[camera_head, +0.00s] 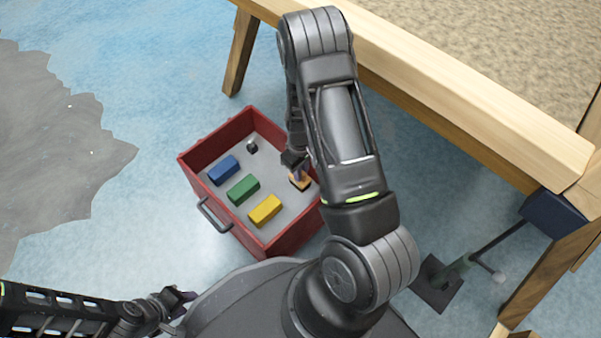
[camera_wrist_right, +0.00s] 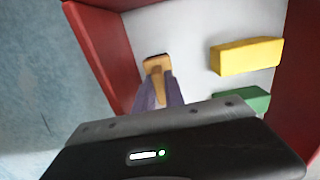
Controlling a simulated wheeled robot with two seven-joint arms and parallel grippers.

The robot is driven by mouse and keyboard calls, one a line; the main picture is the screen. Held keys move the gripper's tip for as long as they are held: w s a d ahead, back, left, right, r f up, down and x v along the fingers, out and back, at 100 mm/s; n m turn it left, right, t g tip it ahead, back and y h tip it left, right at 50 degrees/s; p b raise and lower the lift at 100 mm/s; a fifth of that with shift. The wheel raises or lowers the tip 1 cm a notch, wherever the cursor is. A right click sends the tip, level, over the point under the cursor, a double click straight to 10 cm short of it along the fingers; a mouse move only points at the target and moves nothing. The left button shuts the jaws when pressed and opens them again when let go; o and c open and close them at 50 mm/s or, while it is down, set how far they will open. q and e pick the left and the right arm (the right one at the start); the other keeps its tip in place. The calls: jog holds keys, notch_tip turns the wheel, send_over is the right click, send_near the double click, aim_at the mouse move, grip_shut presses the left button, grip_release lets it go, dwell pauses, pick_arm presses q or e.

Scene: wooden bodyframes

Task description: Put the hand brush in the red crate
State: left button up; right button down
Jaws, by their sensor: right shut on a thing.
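The red crate (camera_head: 224,136) stands on the blue floor, and its red wall (camera_wrist_right: 98,45) also shows in the right wrist view. The hand brush (camera_head: 301,182) is inside the crate by its right wall, with a light wooden body and a dark underside. In the right wrist view the brush (camera_wrist_right: 156,66) sits between the fingers, over the pale crate floor. My right gripper (camera_head: 297,170) reaches down into the crate and is shut on the brush; I cannot tell whether the brush touches the crate floor. My left gripper (camera_head: 188,302) is low at the left, away from the crate; its fingers are small here.
Blue (camera_head: 223,170), green (camera_head: 243,189) and yellow (camera_head: 265,210) blocks and a small dark item (camera_head: 252,146) lie in the crate. A wooden frame table (camera_head: 430,85) stands behind and right. A dark stand (camera_head: 438,284) is on the floor at right.

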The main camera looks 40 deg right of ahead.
jog(key=shift+f, duration=0.1)
jog(key=c, duration=1.4)
grip_release()
notch_tip(320, 180, up, 12)
jog(key=p, duration=0.5)
jog(key=shift+r, duration=0.2)
